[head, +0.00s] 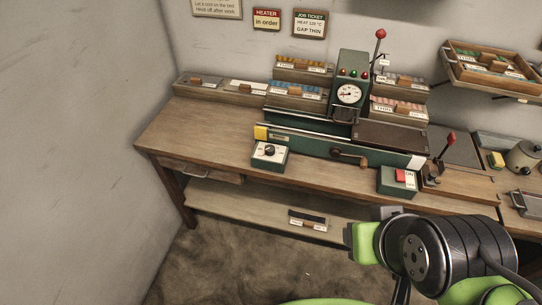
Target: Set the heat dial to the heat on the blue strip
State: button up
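A small green box with a white face and a round black knob (269,151), likely the heat dial, stands at the front left of the green machine (300,139). Its marks are too small to read. A tray with blue pieces (283,87) and small white labels sits on the bench behind the machine's left part; I cannot read the labels or tell whether this is the blue strip. My green and black arm fills the lower right, in front of the bench. My gripper is not clearly visible.
A gauge (348,94) sits on the machine's column. A red-button box (398,180) and a red-knobbed lever (449,142) stand to the right. The bench's left front (190,135) is clear.

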aim_at(269, 150)
jog(key=i+j+u, duration=0.2)
jog(key=u, duration=0.2)
jog(key=i+j+u, duration=0.1)
jog(key=i+u, duration=0.2)
jog(key=u, duration=0.15)
jog(key=i+u, duration=0.25)
jog(key=u, duration=0.15)
